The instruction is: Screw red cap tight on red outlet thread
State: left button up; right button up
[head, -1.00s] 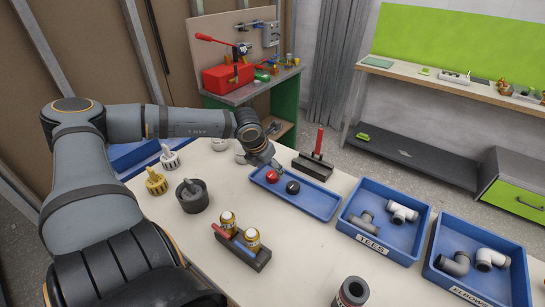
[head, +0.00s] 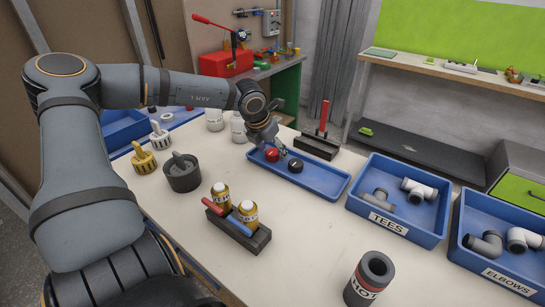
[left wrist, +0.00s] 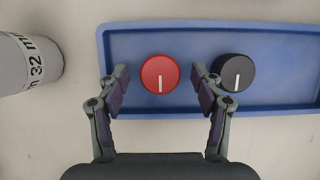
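The red cap (head: 271,155), a round knob with a white line, lies in the shallow blue tray (head: 325,186) beside a black cap (head: 295,165). My left gripper (head: 272,143) is over the tray's far left end. In the left wrist view its fingers (left wrist: 160,75) are open, one on each side of the red cap (left wrist: 160,74), with visible gaps; the right finger is between the red and black cap (left wrist: 234,73). A dark upright pipe (head: 370,279) with a red band and partly visible "HOT" lettering stands at the front, its open top uncapped. My right gripper is not in view.
Blue bins of tees (head: 395,231) and elbows (head: 495,272) are at right. A dark block (head: 316,147) with a red upright stands behind the tray. A grey labelled cylinder (left wrist: 28,62) is left of the tray.

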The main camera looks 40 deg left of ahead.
pick_arm(q)
jog(key=c, duration=1)
